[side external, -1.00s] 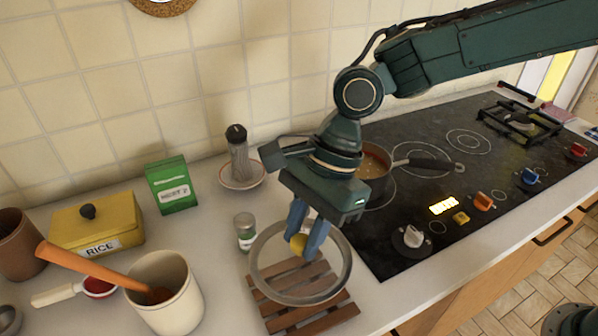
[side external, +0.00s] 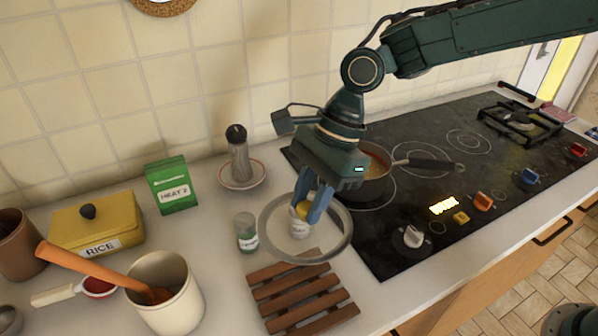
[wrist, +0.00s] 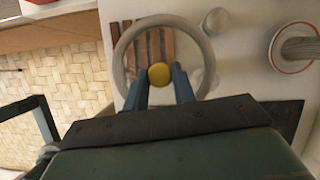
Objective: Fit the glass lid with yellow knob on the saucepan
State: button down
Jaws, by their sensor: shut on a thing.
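My gripper (side external: 313,204) is shut on the yellow knob of the glass lid (side external: 269,243) and holds it in the air, over the counter near the stove's left edge. In the wrist view the lid's grey rim (wrist: 121,58) surrounds the blue fingers, with the yellow knob (wrist: 159,75) between them. The saucepan (side external: 375,167) sits on the stove behind and right of the gripper, uncovered on the side I can see, with orange-brown food inside. Its dark handle points right. My gripper hides the pan's left part.
A wooden slatted trivet (side external: 300,296) lies bare on the counter. A small jar (side external: 245,232) stands beside the lid, and another jar shows through the glass. A pepper mill (side external: 238,155) on a saucer and a green box (side external: 171,185) stand farther back. The stove (side external: 440,180) has free room right of the pan.

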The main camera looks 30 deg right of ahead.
jog(key=w+d+m+t, duration=0.1)
jog(key=w+d+m, duration=0.2)
jog(key=w+d, duration=0.4)
jog(key=w+d+r+m+t, duration=0.1)
jog(key=w+d+m, duration=0.1)
jog(key=w+d, duration=0.6)
jog(key=d, duration=0.7)
jog(key=shift+w+d+r+m, duration=0.3)
jog(key=shift+d+m, duration=0.05)
jog(key=shift+m, duration=0.05)
jog(key=shift+f, duration=0.1)
jog(key=shift+f, duration=2.6)
jog(key=shift+f, duration=0.7)
jog(key=c, duration=1.1)
grip_release()
